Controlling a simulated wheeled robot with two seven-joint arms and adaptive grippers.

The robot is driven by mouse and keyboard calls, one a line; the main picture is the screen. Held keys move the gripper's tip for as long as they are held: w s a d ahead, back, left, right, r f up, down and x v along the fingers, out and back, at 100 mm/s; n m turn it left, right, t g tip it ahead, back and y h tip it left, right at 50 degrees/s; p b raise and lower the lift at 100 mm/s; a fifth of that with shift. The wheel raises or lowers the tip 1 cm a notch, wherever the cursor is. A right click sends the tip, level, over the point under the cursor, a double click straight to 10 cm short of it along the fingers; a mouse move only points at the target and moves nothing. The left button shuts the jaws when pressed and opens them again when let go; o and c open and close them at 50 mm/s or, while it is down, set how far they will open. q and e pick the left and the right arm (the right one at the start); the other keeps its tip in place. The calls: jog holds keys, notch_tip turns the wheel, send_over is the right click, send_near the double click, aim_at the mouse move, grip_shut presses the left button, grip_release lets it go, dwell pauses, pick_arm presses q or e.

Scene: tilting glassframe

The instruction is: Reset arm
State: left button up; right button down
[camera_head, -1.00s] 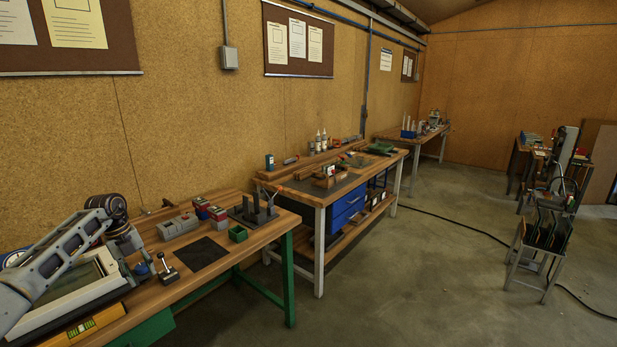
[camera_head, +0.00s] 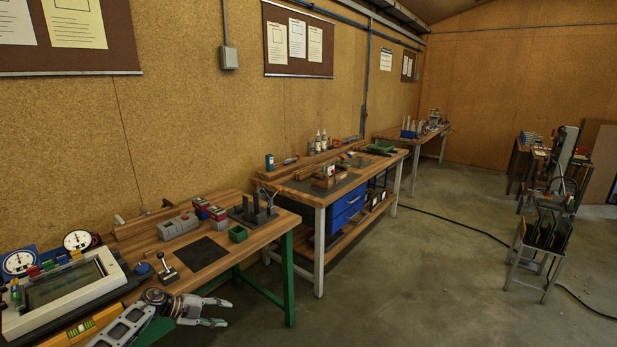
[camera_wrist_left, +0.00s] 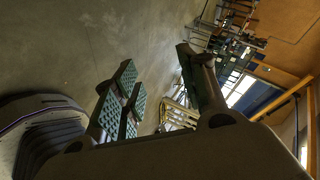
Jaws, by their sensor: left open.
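My left gripper (camera_head: 222,311) is in front of the near workbench's front edge in the head view, over the floor, with its fingers apart and nothing between them. In the left wrist view its fingers (camera_wrist_left: 160,95) are spread, with only floor and distant furniture behind them. The glass frame (camera_head: 68,287), a pale tray-like frame with a dark glass pane, lies on the near bench at the left, apart from the gripper. My right gripper is not in view.
The near workbench (camera_head: 215,275) carries two dial gauges (camera_head: 77,240), a joystick (camera_head: 167,268), a yellow level (camera_head: 95,327), grey and red blocks and a green bin (camera_head: 238,234). A second bench (camera_head: 320,196) stands beyond. The floor (camera_head: 420,290) at right is mostly clear, with a stool (camera_head: 540,245) and a cable.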

pick_arm(q)
jog(key=s+d+f+n+t+y, duration=0.1)
jog(key=s+f+n+t, duration=0.25)
jog(key=f, duration=0.45)
jog(key=s+d+f+n+t+y, duration=0.1)
jog(key=s+f+n+t, duration=0.1)
jog(key=f+n, duration=0.45)
jog(key=s+a+f+n+y, duration=0.2)
jog(key=s+f+n+y, duration=0.35)
jog(key=s+f, duration=1.2)
jog(key=s+d+f+n+g+y, duration=0.1)
jog(key=s+f, duration=0.4)
jog(key=s, duration=0.8)
jog(key=s+d+f+n+g, duration=0.1)
jog(key=s+f+n+g, duration=0.2)
jog(key=s, duration=1)
jog(key=s+d+f+n+g+y, duration=0.1)
jog(key=s+f+n+g, duration=0.1)
jog(key=s+f+g, duration=0.3)
jog(key=s+f, duration=0.4)
jog(key=s, duration=0.4)
jog(key=shift+s+d+n+y, duration=0.35)
jog(key=shift+g, duration=0.25)
